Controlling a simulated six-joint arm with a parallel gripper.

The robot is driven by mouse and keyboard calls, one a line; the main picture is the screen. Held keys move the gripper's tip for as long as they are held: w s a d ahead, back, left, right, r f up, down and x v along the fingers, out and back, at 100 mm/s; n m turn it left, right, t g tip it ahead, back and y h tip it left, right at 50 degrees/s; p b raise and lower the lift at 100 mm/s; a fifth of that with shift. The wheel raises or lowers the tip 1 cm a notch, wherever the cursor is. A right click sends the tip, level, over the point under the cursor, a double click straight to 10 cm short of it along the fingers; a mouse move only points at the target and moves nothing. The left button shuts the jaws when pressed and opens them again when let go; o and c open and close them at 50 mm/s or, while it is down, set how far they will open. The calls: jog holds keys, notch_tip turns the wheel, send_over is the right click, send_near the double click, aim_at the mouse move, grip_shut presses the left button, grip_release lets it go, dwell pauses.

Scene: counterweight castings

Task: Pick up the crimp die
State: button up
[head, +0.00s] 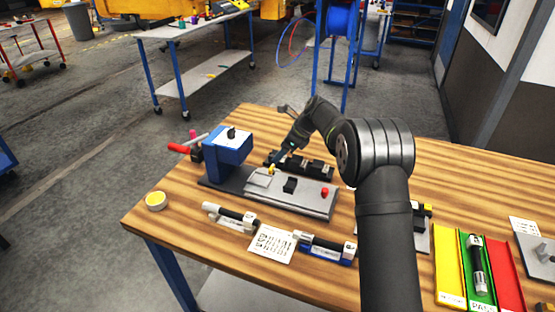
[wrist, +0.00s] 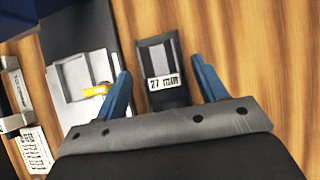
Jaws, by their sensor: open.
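My gripper (wrist: 160,68) is open, with its two blue fingers apart in the wrist view. A black block labelled "27 mm" (wrist: 162,62), which looks like a crimp die, shows in the gap between the fingers; I cannot tell whether they touch it. In the head view my gripper (head: 281,154) is low at the near-left end of a row of dark blocks (head: 312,167) behind the press. Which block in that row is the labelled one cannot be told there.
A blue press (head: 228,146) with a red-handled lever stands left on a grey base (head: 312,200). Yellow, green and red trays (head: 449,262) are at right. Wood is clear behind the row.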

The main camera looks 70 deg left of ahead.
jog(key=shift+x, duration=0.85)
jog(key=shift+r, duration=0.1)
jog(key=c, duration=1.2)
jog(key=shift+o, duration=0.2)
jog(key=shift+r, duration=0.45)
jog(key=r, duration=0.3)
jog(key=shift+w+d+r, duration=0.15)
jog(key=shift+w+r, duration=0.1)
jog(key=shift+r, duration=0.1)
jog(key=w+d+r, duration=0.6)
jog(key=w+d, duration=0.1)
jog(key=s+f, duration=0.2)
jog(key=s, duration=1.5)
jog(key=shift+d, duration=0.4)
